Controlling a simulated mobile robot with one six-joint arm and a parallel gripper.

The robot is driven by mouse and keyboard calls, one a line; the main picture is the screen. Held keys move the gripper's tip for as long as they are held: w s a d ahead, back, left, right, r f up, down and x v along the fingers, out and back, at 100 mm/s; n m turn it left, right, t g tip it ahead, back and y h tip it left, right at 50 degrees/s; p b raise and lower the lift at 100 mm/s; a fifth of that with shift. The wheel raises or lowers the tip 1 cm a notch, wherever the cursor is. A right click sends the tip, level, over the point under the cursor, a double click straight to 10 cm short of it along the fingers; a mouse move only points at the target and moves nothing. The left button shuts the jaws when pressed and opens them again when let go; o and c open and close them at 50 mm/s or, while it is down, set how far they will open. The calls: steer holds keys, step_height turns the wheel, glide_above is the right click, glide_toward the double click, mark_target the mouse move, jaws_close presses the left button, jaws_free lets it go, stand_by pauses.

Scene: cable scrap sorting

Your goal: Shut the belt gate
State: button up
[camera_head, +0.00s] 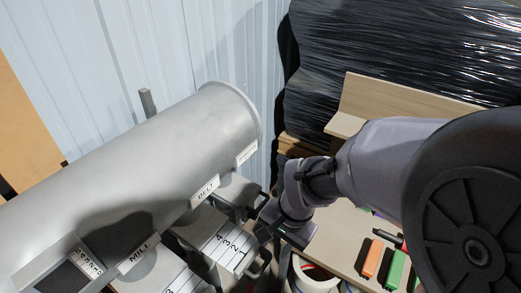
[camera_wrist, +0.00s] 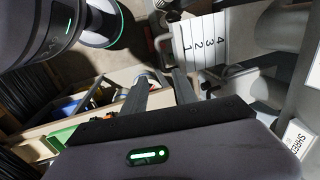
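The belt gate (camera_head: 229,248) is a pale slide plate marked 1 to 4, sticking out below the BELT label (camera_head: 205,190) on the grey drum. A dark handle (camera_head: 262,264) is at its outer end. In the wrist view the numbered plate (camera_wrist: 206,42) shows at the top, with a handle (camera_wrist: 162,45) at its left end. My gripper (camera_head: 264,232) is beside the plate near its outer end, in the head view. In the wrist view its two fingers (camera_wrist: 160,82) stand apart with nothing held between them. Whether they touch the gate is hard to tell.
The grey drum (camera_head: 140,165) fills the left. A numbered plate (camera_head: 184,284) lies below the MILL label (camera_head: 135,256); a SHRED label (camera_wrist: 298,138) shows in the wrist view. At right, a wooden bench (camera_head: 345,235) holds orange (camera_head: 372,258) and green (camera_head: 396,268) items. Tape rolls (camera_head: 314,278) sit nearby.

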mark_target(266, 263)
steer(key=f+b, duration=0.1)
steer(key=f, duration=0.3)
steer(key=w+a+f+b, duration=0.1)
steer(key=f, duration=0.2)
steer(key=a+f+b, duration=0.1)
steer(key=f, duration=0.3)
steer(key=shift+w+f, duration=0.2)
steer(key=shift+f, duration=0.1)
steer(key=shift+c, duration=0.2)
jaws_close()
steer(key=shift+r, duration=0.1)
stand_by(0.4)
